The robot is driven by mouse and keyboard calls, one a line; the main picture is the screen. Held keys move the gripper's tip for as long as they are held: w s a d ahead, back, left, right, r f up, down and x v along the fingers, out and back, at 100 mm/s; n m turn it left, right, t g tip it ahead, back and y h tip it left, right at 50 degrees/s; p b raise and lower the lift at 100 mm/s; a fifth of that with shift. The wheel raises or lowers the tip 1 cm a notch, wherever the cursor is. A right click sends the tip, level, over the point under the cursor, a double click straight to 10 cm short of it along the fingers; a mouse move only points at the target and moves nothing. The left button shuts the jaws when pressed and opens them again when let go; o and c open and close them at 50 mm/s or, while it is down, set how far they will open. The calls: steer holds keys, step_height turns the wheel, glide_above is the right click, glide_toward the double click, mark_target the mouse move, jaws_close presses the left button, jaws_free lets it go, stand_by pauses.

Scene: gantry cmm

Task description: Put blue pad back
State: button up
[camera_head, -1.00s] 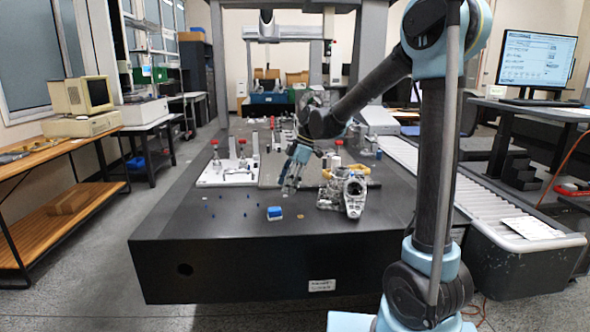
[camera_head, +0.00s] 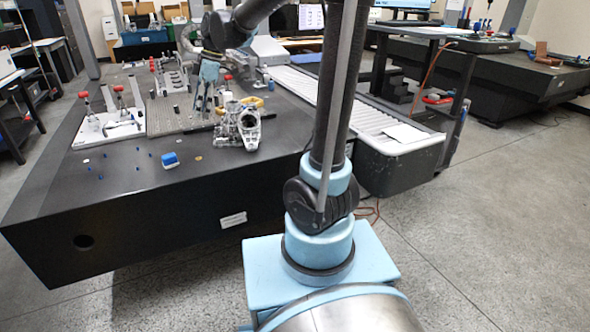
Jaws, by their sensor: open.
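A small blue pad with a white lower part (camera_head: 170,159) sits on the front of the dark table (camera_head: 110,185), left of a grey metal casting (camera_head: 242,125). My gripper (camera_head: 203,104) is open, pointing down over the table, behind and to the right of the blue pad and apart from it. It looks empty, though its fingertips are small in the picture.
Several tiny blue pins (camera_head: 137,168) stand left of the pad. A white fixture plate with red-topped clamps (camera_head: 108,132) lies behind them. A roller conveyor (camera_head: 335,95) runs along the table's right side. Floor at the right is open.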

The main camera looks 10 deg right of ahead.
steer(key=s+d+f+m+t+h, duration=0.1)
steer(key=s+d+f+m, duration=0.1)
steer(key=s+d+m, duration=0.5)
steer(key=s+d+f+m+t, duration=0.1)
steer(key=s+d+f+m, duration=0.2)
steer(key=d, duration=0.7)
steer(key=s+d+f+m+t+h, duration=0.1)
steer(key=s+d+f+m+h, duration=0.1)
steer(key=s+d+f+m, duration=0.7)
steer(key=s+d+f, duration=0.1)
steer(key=s, duration=0.2)
steer(key=shift+s+d+h, duration=0.3)
steer(key=shift+s, duration=0.1)
